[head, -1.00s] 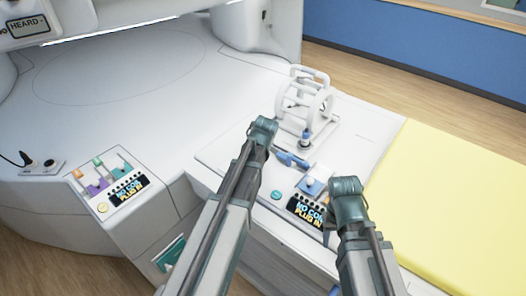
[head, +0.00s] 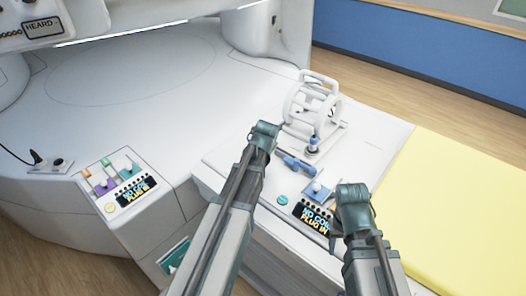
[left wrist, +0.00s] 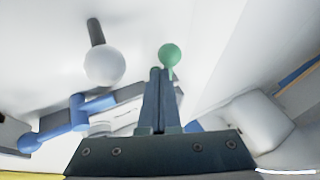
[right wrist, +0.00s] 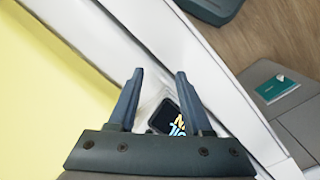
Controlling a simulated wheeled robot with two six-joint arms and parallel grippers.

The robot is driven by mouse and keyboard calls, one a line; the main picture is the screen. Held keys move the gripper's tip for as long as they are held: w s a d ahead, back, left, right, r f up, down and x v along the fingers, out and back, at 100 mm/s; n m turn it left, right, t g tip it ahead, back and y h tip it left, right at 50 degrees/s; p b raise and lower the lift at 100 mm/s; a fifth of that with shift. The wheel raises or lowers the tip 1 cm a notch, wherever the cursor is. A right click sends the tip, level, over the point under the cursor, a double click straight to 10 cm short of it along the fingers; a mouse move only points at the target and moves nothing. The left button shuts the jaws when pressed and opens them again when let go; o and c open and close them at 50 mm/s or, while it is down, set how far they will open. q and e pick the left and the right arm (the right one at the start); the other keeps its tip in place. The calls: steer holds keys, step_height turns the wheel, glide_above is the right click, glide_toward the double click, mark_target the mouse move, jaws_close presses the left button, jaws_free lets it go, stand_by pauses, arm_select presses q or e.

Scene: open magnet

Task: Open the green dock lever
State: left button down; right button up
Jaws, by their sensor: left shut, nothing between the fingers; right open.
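A green round knob (left wrist: 171,55), which looks like the lever's end, shows in the left wrist view at the tips of my left gripper (left wrist: 160,72). The fingers are shut with nothing between them. I cannot tell whether they touch the knob. In the head view my left arm (head: 235,205) reaches over the right-hand dock, and no green knob can be made out there. My right gripper (right wrist: 160,75) is open and empty above the dock's front edge, with the dark dock display (right wrist: 168,118) beyond its fingers.
A white ball on a dark stem (left wrist: 104,66) and a blue connector (left wrist: 62,135) lie left of my left fingers. A white cage-like coil (head: 312,105) stands behind the dock. Another dock (head: 122,183) is at left. A yellow pad (head: 455,205) lies at right.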

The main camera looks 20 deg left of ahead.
arm_select(q)
steer(key=shift+a, duration=0.2)
steer(key=a+m+h, duration=0.2)
steer(key=m, duration=0.1)
steer(key=shift+w+m+t, duration=0.15)
steer(key=shift+m+t, duration=0.15)
steer(key=m+h, duration=0.1)
steer(key=w+a+m+h, duration=0.1)
steer(key=m, duration=0.1)
steer(key=a+m, duration=0.1)
steer(key=shift+w+a+m+h, duration=0.25)
steer(key=shift+m+h, duration=0.05)
steer(key=shift+h, duration=0.1)
steer(key=w+m+h, duration=0.1)
steer(key=a+m+g+h, duration=0.1)
steer(key=m, duration=0.1)
steer(key=shift+w+a+m, duration=0.2)
steer(key=shift+w+m, duration=0.1)
steer(key=shift+w, duration=0.05)
steer(key=w+m+g+h, duration=0.1)
steer(key=m, duration=0.1)
steer(key=w+m, duration=0.1)
steer(key=m, duration=0.1)
steer(key=shift+a+g+h, duration=0.35)
steer(key=shift+g+h, duration=0.05)
steer(key=shift+w, duration=0.35)
steer(key=shift+s, duration=0.1)
